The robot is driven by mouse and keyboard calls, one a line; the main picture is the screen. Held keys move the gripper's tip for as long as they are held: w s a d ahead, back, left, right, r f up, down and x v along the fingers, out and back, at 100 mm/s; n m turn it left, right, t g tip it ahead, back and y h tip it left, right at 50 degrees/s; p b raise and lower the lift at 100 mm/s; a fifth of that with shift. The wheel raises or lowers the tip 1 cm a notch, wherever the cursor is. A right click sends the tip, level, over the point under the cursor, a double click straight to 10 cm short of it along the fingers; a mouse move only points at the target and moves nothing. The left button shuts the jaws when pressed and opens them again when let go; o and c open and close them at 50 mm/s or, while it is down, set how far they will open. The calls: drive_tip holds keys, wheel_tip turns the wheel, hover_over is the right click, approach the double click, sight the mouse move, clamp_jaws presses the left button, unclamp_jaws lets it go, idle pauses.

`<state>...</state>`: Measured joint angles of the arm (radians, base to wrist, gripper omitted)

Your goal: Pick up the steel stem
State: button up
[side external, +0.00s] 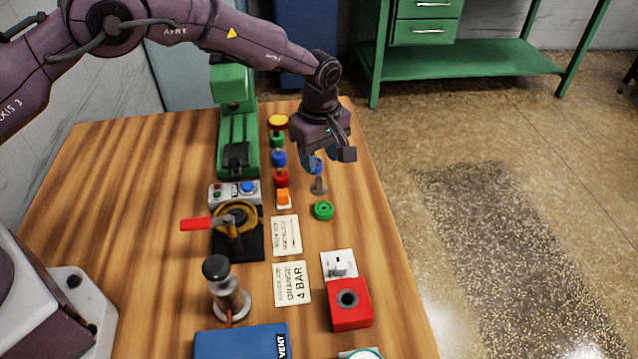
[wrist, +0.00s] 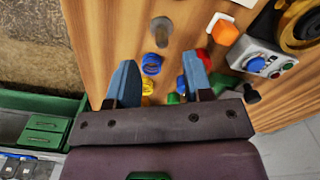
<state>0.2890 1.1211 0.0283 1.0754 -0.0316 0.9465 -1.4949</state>
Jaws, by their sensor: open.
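The steel stem (side external: 319,186) is a short grey metal post standing on the wooden table at the right of the row of coloured parts. In the wrist view it is a grey shaft (wrist: 161,33) with a round end, beyond the fingertips. My gripper (side external: 328,160) is above the table, just behind and above the stem in the side view. In the wrist view its two blue-grey fingers (wrist: 158,78) are apart, with nothing held between them. A blue ring (wrist: 151,64) shows in the gap.
A row with a red part (side external: 281,179) and an orange block (side external: 283,198) stands left of the stem. A green machine (side external: 238,135) and a red-handled valve (side external: 236,222) stand farther left. The table's right edge is close.

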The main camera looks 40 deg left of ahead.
sight(319, 179)
drive_tip(key=shift+a+f, duration=0.1)
drive_tip(key=shift+f, duration=3.1)
drive_tip(key=shift+c, duration=0.2)
clamp_jaws()
